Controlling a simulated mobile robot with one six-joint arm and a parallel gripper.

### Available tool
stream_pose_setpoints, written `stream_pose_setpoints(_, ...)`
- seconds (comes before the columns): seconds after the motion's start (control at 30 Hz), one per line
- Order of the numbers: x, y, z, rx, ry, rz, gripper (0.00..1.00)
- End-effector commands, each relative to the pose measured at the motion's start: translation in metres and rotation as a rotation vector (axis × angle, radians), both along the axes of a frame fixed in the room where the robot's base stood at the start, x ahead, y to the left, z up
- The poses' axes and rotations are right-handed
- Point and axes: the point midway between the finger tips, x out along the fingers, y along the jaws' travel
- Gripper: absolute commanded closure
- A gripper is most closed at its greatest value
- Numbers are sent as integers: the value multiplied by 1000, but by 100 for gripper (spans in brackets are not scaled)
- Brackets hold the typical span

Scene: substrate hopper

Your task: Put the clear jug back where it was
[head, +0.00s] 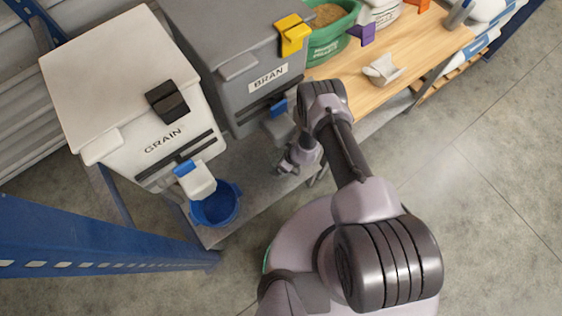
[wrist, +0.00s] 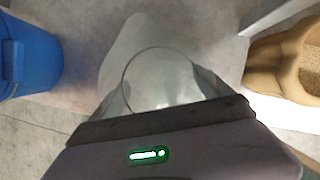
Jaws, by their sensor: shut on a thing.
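The clear jug (wrist: 160,78) shows in the wrist view as a see-through round rim between my gripper's fingers. My gripper (wrist: 160,100) is shut on it. In the head view my gripper (head: 288,165) is above the grey low shelf (head: 262,190), right of the blue bucket and below the BRAN hopper's front. I cannot make out the jug there. Whether the jug touches the surface beneath it is not clear.
The white GRAIN hopper (head: 125,85) and grey BRAN hopper (head: 225,60) stand at the back. A blue bucket (head: 215,207) is below the GRAIN spout. In the wrist view a tan sack (wrist: 262,70) is at right. A white scoop (head: 383,70) lies on the wooden bench (head: 345,92).

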Motion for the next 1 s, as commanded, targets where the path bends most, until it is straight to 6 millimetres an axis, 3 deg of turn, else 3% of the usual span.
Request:
stream_pose_setpoints(0.13, 0, 0, -4, 0, 0, 0, 83)
stream_pose_setpoints(0.17, 0, 0, -4, 0, 0, 0, 6)
stream_pose_setpoints(0.2, 0, 0, -3, 0, 0, 0, 0)
stream_pose_setpoints(0.47, 0, 0, 0, 0, 0, 0, 0)
stream_pose_setpoints(0.67, -6, -10, 34, 1, 1, -3, 0)
stream_pose_setpoints(1.0, -49, -79, 31, 0, 2, -7, 0)
